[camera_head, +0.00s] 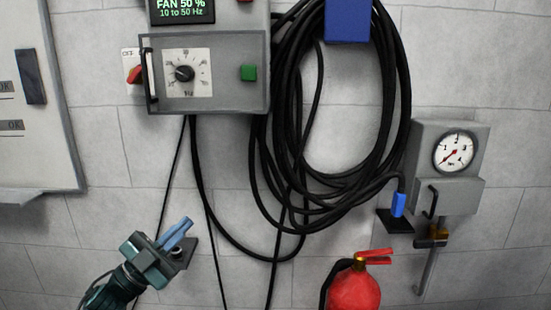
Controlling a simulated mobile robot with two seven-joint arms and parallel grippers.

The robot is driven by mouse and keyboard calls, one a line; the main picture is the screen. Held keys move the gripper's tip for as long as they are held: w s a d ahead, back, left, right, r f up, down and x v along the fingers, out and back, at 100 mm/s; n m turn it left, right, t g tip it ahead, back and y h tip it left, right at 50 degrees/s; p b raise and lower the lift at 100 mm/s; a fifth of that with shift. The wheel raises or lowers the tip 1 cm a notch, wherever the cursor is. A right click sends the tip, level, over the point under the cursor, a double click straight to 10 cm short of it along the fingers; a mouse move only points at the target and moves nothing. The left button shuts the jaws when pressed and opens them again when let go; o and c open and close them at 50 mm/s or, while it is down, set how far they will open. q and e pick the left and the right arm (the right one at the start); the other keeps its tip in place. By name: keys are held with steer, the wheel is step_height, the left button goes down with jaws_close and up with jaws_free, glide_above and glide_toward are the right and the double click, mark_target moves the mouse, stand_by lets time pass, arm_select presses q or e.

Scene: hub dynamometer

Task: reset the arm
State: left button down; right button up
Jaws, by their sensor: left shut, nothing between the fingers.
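My left gripper (176,234) shows at the lower left, its arm coming in from the bottom edge. Its blue fingers are shut and empty, pointing up and right, in front of the wall and clear of the control box above. My right gripper is not in view.
A pressure gauge (454,152) and a red fire extinguisher (355,290) are at right.

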arm_select(q)
steer(key=s+d+f+n+y, duration=0.1)
steer(key=s+f+n+y, duration=0.3)
steer(key=f, duration=0.3)
steer(key=s+d+f+n+t+y, duration=0.1)
steer(key=s+f+n+y, duration=0.2)
steer(key=f+n+y, duration=0.3)
steer(key=s+d+f+n+y, duration=0.1)
steer(key=s+f+n+y, duration=0.25)
steer(key=f, duration=0.55)
steer(key=s+f+n+g+y, duration=0.1)
steer(key=s+f+g, duration=0.2)
steer(key=s+f, duration=0.2)
steer(key=s+d+f+n+g+y, duration=0.1)
steer(key=s+f+g, duration=0.2)
steer(key=s, duration=0.8)
step_height(320, 180, down, 2)
steer(key=shift+d+f, duration=0.15)
steer(key=shift+d, duration=0.05)
